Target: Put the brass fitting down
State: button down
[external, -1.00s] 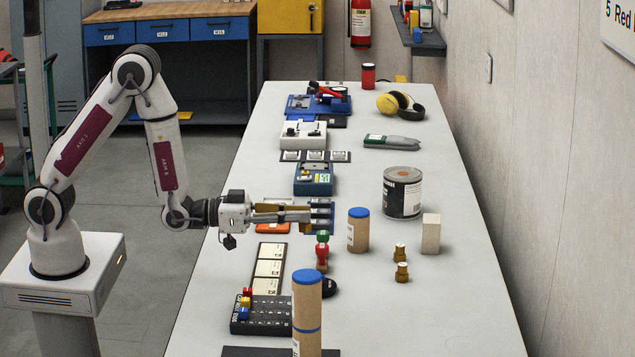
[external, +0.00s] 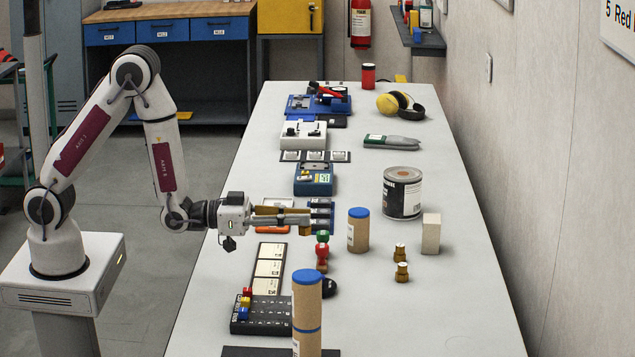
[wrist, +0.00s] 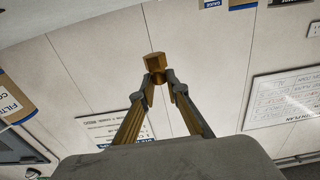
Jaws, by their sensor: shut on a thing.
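My gripper (external: 308,219) reaches out level over the left side of the table, above the stamps. In the wrist view the two fingertips (wrist: 157,80) are shut on a brass fitting (wrist: 154,62), a hex-shaped piece held at the very tips. I cannot make out the held fitting clearly in the external view, where it blends with the fingertips and a blue rack (external: 322,205). Two other brass fittings, a farther one (external: 400,252) and a nearer one (external: 402,271), stand upright on the white table right of my gripper.
A cardboard tube with blue lid (external: 358,230), a paint can (external: 402,192) and a pale block (external: 431,233) stand right of my gripper. A taller tube (external: 307,305) stands in front. Red and green stamps (external: 322,248) are just below. The table's front right (external: 440,315) is clear.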

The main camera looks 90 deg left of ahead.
dwell(0.7)
jog(key=s+a+f+n+g+y, duration=0.1)
jog(key=a+n+y, duration=0.15)
jog(key=a, duration=0.95)
jog(key=s+a+f+n+y, duration=0.1)
jog(key=s+a+y, duration=0.15)
jog(key=a, duration=0.95)
jog(key=s+a+f+n+g+y, duration=0.1)
jog(key=a+n+y, duration=0.15)
jog(key=a, duration=0.95)
jog(key=s+a, duration=0.4)
jog(key=a, duration=0.8)
jog(key=s+a+m, duration=0.1)
jog(key=s+a, duration=0.4)
jog(key=a, duration=0.7)
jog(key=shift+s+a+t, duration=0.15)
jog(key=shift+a+t, duration=0.15)
jog(key=shift+a, duration=0.05)
jog(key=shift+f+h, duration=0.2)
jog(key=shift+h, duration=0.05)
jog(key=shift+f, duration=2.4)
